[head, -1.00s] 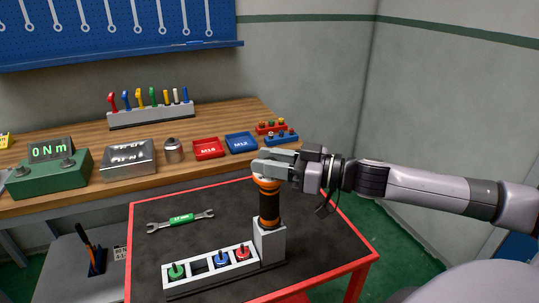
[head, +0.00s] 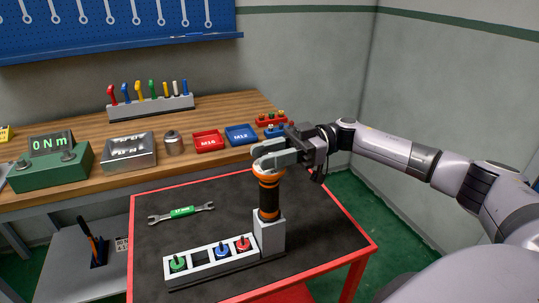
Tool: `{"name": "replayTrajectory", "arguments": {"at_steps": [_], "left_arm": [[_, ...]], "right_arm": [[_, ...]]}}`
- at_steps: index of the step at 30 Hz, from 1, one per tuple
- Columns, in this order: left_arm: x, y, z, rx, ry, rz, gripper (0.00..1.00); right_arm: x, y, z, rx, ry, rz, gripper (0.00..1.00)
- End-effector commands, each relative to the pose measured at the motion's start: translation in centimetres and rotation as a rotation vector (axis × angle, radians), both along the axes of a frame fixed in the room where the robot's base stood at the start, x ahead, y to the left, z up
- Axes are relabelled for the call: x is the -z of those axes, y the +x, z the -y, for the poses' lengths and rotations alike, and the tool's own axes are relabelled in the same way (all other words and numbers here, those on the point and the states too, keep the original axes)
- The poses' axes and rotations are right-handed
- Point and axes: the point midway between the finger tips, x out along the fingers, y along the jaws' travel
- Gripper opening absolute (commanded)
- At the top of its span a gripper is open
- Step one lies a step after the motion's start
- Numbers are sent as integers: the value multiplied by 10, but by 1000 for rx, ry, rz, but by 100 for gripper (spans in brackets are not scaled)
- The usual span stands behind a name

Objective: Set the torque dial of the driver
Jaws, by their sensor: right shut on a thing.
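The driver (head: 268,200) stands upright in a grey holder (head: 269,236) on the dark table top. It has a black body with orange bands, and its orange top (head: 267,178) is partly hidden by my gripper. My right gripper (head: 268,160) is shut on the top of the driver, coming in from the right. Any marks on the torque dial are too small or hidden to read. My left gripper is not in view.
A rack (head: 212,262) with green, blue and red pieces and one empty slot joins the holder. A green-handled wrench (head: 182,211) lies behind it. The workbench behind holds a tester reading 0 Nm (head: 50,160), a red tray (head: 208,141) and a blue tray (head: 241,135).

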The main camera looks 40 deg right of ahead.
Motion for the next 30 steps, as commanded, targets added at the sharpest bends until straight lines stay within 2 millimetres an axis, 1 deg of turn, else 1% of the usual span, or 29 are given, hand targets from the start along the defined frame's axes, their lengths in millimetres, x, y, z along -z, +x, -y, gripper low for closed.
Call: {"name": "replayTrajectory", "arguments": {"at_steps": [3, 8, 12, 24, 27, 30], "left_arm": [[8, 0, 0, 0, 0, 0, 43], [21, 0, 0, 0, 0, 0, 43], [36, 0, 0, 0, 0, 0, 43], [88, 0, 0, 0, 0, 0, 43], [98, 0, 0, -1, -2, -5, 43], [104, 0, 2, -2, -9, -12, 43]], "right_arm": [[1, 2, -1, -106, 4, 3, 4], [3, 1, -1, -225, 3, 3, 4], [5, 1, -1, -311, 2, 4, 4], [5, 0, -1, -493, 1, 3, 4], [5, 0, -1, -523, 2, 3, 4], [4, 0, -1, -546, 2, 2, 4]]}}
